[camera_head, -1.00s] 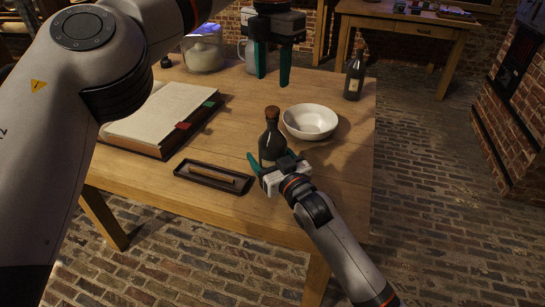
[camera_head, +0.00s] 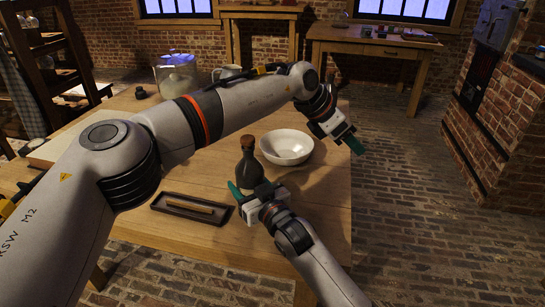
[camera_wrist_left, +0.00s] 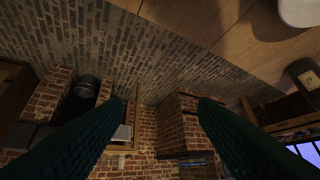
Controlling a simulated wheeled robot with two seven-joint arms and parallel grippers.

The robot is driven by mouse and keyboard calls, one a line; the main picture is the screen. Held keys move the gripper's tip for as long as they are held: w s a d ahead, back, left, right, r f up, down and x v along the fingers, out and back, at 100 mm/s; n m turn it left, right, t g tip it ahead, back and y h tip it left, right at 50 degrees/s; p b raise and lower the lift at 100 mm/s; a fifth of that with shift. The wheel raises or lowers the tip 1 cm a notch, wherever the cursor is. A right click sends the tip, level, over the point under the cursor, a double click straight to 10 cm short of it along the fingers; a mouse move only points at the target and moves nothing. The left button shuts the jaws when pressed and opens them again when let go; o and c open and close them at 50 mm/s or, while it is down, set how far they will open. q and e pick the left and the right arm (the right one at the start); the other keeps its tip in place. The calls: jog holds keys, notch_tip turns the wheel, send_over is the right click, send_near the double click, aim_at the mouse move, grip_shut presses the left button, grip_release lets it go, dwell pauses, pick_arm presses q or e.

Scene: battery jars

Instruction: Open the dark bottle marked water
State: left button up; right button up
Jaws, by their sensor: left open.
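A dark bottle (camera_head: 248,165) with a brown stopper stands upright on the wooden table, in front of the white bowl. My right gripper (camera_head: 258,194) is low at its near side, with a green finger showing to its left; whether the jaws press on the glass is unclear. My left gripper (camera_head: 350,138) is open and empty at the table's right edge, to the right of the bowl. In the left wrist view its fingers (camera_wrist_left: 160,105) are spread, with floor and brick behind.
The white bowl (camera_head: 287,147) sits behind the stoppered bottle. A dark tray (camera_head: 193,208) with a brown stick lies at the front. A glass jar (camera_head: 178,75) stands at the back left. My left arm crosses above the table and hides much of it.

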pick_arm(q)
jog(key=s+d+r+m+t+h, duration=0.1)
jog(key=s+d+r+h, duration=0.15)
jog(key=d+h, duration=0.2)
jog(key=s+d+r+m+t+h, duration=0.1)
jog(key=s+d+m+h, duration=0.15)
jog(key=d, duration=0.35)
jog(key=a+r+n+t+h, duration=0.2)
jog(key=a+r+n+t, duration=0.2)
jog(key=r+n+t, duration=0.7)
jog(key=n+y, duration=1.4)
jog(key=y, duration=1.1)
send_near(243, 136)
jog(key=x, duration=1.1)
jog(key=shift+w+d+f, duration=0.15)
jog(key=shift+d+f, duration=0.1)
jog(key=shift+f, duration=0.15)
